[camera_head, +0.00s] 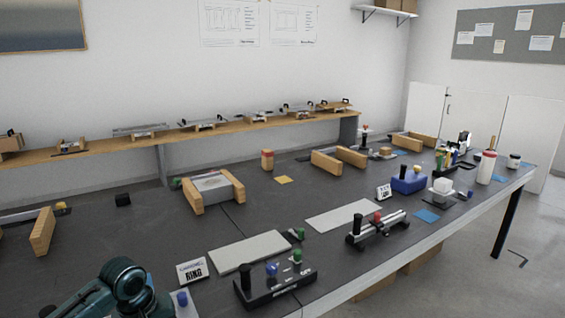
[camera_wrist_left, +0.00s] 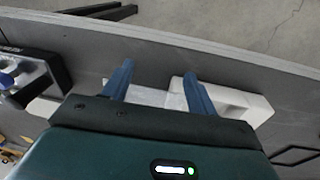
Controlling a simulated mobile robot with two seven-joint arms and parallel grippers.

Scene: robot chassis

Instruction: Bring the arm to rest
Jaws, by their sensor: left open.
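A white object (camera_wrist_left: 238,101) lies beyond and beside the right finger, and a paler flat piece shows behind the gap. Nothing is clearly held; whether the fingers touch the white object I cannot tell. My right gripper is not in view.
A long dark table (camera_head: 130,235) carries a black stand with coloured knobs (camera_head: 275,283), a small sign (camera_head: 192,270), a pale plate (camera_head: 248,250) and wooden-sided fixtures (camera_head: 213,190). In the wrist view the table edge (camera_wrist_left: 200,43) runs just past the fingers, with floor beyond.

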